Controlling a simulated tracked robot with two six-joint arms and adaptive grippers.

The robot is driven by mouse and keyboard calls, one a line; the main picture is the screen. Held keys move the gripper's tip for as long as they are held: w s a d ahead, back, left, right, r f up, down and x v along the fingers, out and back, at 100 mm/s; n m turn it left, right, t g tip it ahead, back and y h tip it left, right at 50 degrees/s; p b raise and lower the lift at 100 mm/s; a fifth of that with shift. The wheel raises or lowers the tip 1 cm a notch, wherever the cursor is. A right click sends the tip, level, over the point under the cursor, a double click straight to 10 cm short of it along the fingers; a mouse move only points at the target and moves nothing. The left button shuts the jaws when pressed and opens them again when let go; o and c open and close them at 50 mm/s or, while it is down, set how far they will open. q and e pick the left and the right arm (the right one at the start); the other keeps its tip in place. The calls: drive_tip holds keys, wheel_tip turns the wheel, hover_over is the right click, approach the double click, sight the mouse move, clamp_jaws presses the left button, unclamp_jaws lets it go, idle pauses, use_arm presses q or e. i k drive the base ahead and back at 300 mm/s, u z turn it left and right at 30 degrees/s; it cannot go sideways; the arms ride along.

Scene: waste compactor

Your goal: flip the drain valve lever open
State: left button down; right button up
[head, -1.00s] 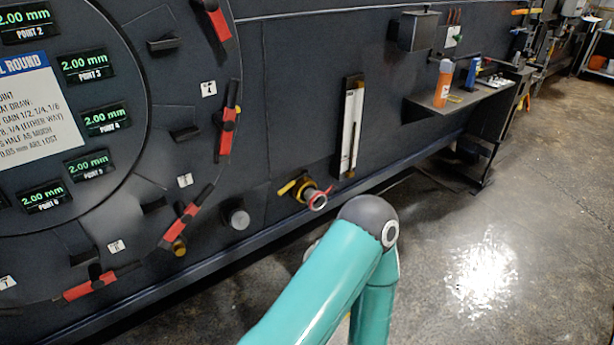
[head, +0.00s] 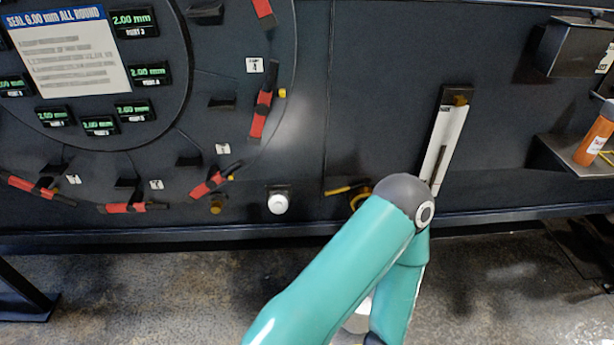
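The drain valve sits low on the dark wall panel, and its yellow lever (head: 342,190) points out to the left. The valve body and its outlet are mostly hidden behind the dark elbow of my teal arm. A small bit of yellow shows just below the lever, beside the elbow. I cannot tell the lever's exact setting from here. Neither of my grippers shows; the arm bends down beyond the elbow and leaves the picture at the bottom.
A round silver knob (head: 278,203) is left of the valve. A white gauge strip (head: 444,142) stands on the wall to the right. A shelf (head: 572,158) with an orange bottle (head: 594,134) juts out at far right. Red-handled clamps (head: 262,114) ring the round door. Concrete floor lies below.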

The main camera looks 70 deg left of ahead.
sight(346, 189)
drive_tip(key=u, duration=0.45)
drive_tip(key=i, duration=0.95)
drive_tip(key=u, duration=0.75)
drive_tip(key=k, duration=0.85)
drive_tip(key=u, duration=0.15)
drive_tip(key=i, duration=0.9)
drive_tip(key=z, duration=0.05)
